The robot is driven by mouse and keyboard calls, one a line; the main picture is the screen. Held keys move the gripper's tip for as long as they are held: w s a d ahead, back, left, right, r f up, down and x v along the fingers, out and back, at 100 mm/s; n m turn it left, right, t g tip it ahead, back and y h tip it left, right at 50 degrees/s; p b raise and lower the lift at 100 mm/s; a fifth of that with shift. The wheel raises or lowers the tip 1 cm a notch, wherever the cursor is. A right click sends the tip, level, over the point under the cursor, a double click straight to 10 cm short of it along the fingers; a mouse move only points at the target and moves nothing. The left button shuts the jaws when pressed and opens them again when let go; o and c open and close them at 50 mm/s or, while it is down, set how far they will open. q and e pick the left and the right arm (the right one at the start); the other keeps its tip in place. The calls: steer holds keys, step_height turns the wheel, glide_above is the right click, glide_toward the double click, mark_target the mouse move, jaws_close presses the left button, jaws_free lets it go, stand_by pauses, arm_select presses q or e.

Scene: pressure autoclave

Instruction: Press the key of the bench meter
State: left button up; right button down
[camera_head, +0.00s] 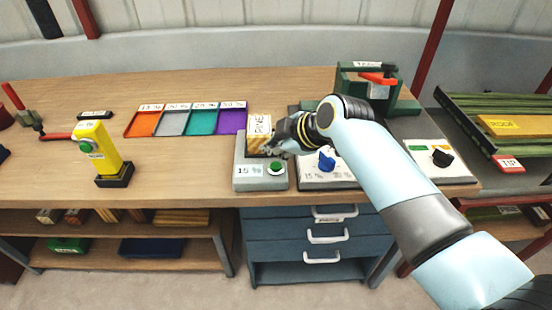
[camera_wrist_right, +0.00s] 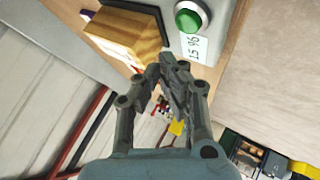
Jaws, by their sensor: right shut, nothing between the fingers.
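The bench meter (camera_head: 261,182) is a grey box at the front edge of the wooden bench, with a "15 %" label and a round green key (camera_head: 276,167) on its face. A wood block (camera_head: 259,130) marked "PINE" sits on it. In the wrist view, the green key (camera_wrist_right: 188,17) and the wood block (camera_wrist_right: 128,38) show at the top. My right gripper (camera_head: 275,149) is shut and empty, just above the key and beside the block. Its closed fingertips (camera_wrist_right: 168,66) look apart from the key. My left gripper is out of view.
A grey box with a blue knob (camera_head: 326,161) stands right of the meter, partly under my right arm. Another has a black knob (camera_head: 442,158). A yellow device (camera_head: 97,150) stands at left, and coloured trays (camera_head: 141,124) lie behind. The bench front left of the meter is clear.

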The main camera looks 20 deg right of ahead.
steer(key=shift+r+p, duration=1.05)
steer(key=shift+r, duration=0.4)
steer(key=shift+f, duration=0.1)
